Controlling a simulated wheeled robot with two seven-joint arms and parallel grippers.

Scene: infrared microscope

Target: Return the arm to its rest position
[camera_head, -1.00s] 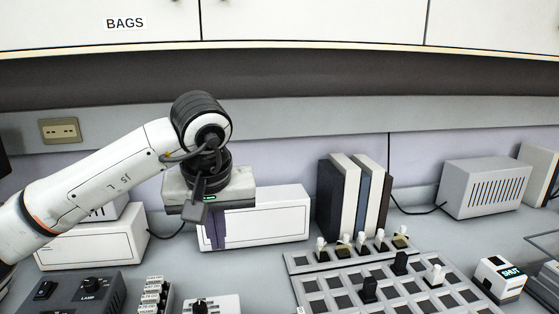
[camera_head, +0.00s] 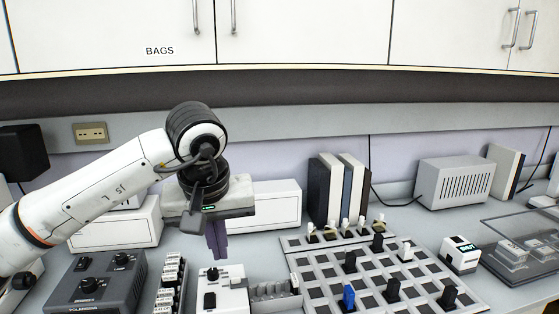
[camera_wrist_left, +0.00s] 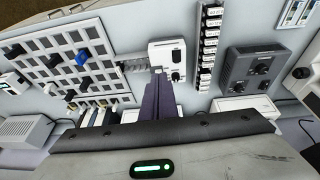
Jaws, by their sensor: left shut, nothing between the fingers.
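My left arm comes in from the left in the head view, with its wrist raised above the bench. My left gripper (camera_head: 217,241) points down, its dark purple fingers together and empty. The fingers also show in the left wrist view (camera_wrist_left: 158,98), near a small white box with black knobs (camera_wrist_left: 167,58); in the head view this box (camera_head: 221,291) stands in front of and below the fingertips. They look apart from it, though the exact gap is hard to judge. My right gripper is in neither view.
A grey tray grid (camera_head: 333,269) with black, white and blue pegs lies right of the gripper. A dark control box (camera_head: 108,282) and a rack of labelled blocks (camera_head: 171,283) stand to the left. Books (camera_head: 336,188) and white boxes line the back. Cabinets (camera_head: 300,35) hang above.

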